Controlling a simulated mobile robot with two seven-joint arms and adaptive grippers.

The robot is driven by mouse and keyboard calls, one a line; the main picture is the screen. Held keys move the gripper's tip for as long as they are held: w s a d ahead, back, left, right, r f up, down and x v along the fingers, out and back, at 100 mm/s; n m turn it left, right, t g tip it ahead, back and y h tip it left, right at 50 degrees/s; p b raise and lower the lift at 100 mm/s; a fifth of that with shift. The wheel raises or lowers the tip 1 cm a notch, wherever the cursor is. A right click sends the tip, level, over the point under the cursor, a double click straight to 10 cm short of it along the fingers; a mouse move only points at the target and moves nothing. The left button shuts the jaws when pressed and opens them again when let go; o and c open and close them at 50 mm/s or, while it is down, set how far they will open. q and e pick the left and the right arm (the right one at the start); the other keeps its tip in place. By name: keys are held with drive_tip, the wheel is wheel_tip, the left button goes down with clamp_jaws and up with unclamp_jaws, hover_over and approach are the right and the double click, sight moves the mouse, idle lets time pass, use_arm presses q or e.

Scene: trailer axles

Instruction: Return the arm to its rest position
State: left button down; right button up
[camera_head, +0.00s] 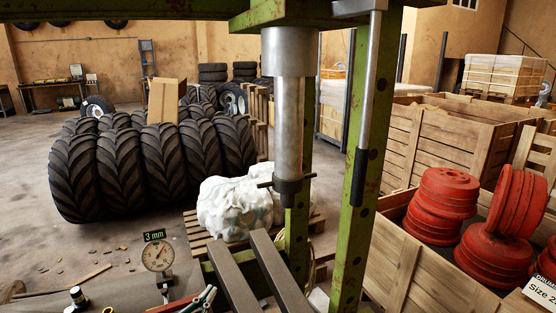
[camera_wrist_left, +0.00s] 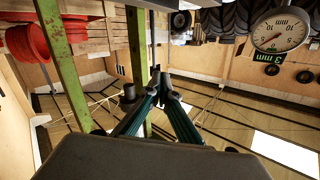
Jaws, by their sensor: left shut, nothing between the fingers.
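My left gripper (camera_head: 208,295) shows only in part at the bottom edge of the head view, low in front of the green press frame. Its dark teal fingers come together at the tips in the left wrist view (camera_wrist_left: 160,75), shut and empty. It is right of the dial gauge (camera_head: 158,255) with its 3 mm label and left of two grey steel bars. The wrist view appears upside down, with the gauge (camera_wrist_left: 280,32) at upper right and a green post (camera_wrist_left: 62,65) at left. My right gripper is in neither view.
The green press frame (camera_head: 357,190) with its steel ram (camera_head: 289,110) stands close in front. Grey bars (camera_head: 278,272) lie below the ram. A wooden crate (camera_head: 400,262) with red drums (camera_head: 490,250) is at right. Large tyres (camera_head: 170,155) and a bagged load (camera_head: 235,207) stand behind.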

use_arm(q)
drive_tip(key=s+a+f+g+y, duration=0.25)
drive_tip(key=s+a, duration=0.35)
drive_tip(key=s, duration=0.3)
drive_tip(key=s+a+f+m+g+y, duration=0.1)
drive_tip(key=s+a+f+g+y, duration=0.1)
drive_tip(key=s+a+g+y, duration=0.5)
drive_tip(key=s+a+f, duration=0.2)
drive_tip(key=s+a, duration=0.3)
drive_tip(key=s, duration=0.6)
drive_tip(key=d+f+n+t+h, duration=0.2)
drive_tip(key=d+f+h, duration=0.5)
drive_tip(key=d+f, duration=0.7)
wheel_tip(320, 180, down, 3)
drive_tip(key=shift+w+r+n+t, duration=0.1)
drive_tip(key=shift+w+n+t, duration=0.3)
drive_tip(key=shift+t, duration=0.35)
